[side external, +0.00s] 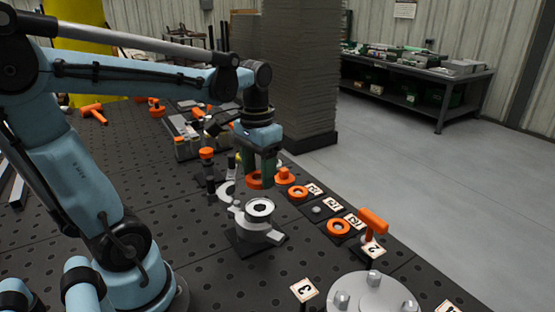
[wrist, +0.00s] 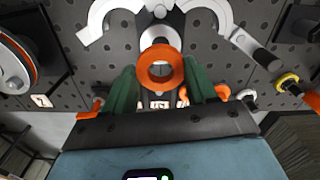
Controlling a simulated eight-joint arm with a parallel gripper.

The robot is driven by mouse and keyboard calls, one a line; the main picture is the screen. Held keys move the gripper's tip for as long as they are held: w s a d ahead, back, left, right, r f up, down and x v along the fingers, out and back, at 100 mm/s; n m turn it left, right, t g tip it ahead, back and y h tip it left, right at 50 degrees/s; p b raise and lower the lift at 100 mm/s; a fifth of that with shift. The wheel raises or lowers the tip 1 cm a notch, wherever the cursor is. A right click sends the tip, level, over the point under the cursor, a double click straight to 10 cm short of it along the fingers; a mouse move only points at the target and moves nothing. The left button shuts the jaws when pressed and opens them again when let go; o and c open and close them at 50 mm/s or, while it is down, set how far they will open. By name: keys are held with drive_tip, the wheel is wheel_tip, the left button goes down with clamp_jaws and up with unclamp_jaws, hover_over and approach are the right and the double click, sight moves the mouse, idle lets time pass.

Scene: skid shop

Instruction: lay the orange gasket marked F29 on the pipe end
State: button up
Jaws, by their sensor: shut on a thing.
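My gripper (side external: 261,176) is shut on an orange ring gasket (side external: 254,182), held flat between the green fingertips. In the wrist view the same gasket (wrist: 160,51) sits between the two green fingers (wrist: 161,86), its hole clear. No F29 mark can be read on it. The pipe end (side external: 260,205) is a short grey metal pipe with an open round top, standing in a grey fitting on a dark base. The gasket is above the pipe end, apart from it. In the wrist view, pale metal shows behind the gasket; which part it is I cannot tell.
Other orange gaskets (side external: 338,227) (side external: 298,192) lie to the right beside small marked cards (side external: 354,222). An orange-handled tool (side external: 373,220) and a bolted round flange (side external: 373,291) stand nearer the front right. A black post with an orange cap (side external: 207,154) stands at left behind the pipe.

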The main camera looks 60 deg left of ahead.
sight(260, 208)
drive_tip(key=shift+f, duration=1.45)
drive_tip(key=shift+f, duration=1.85)
drive_tip(key=o, duration=1.1)
drive_tip(key=shift+o, duration=0.6)
drive_tip(key=shift+o, duration=0.7)
drive_tip(key=shift+r, duration=0.1)
wheel_tip(260, 208, up, 7)
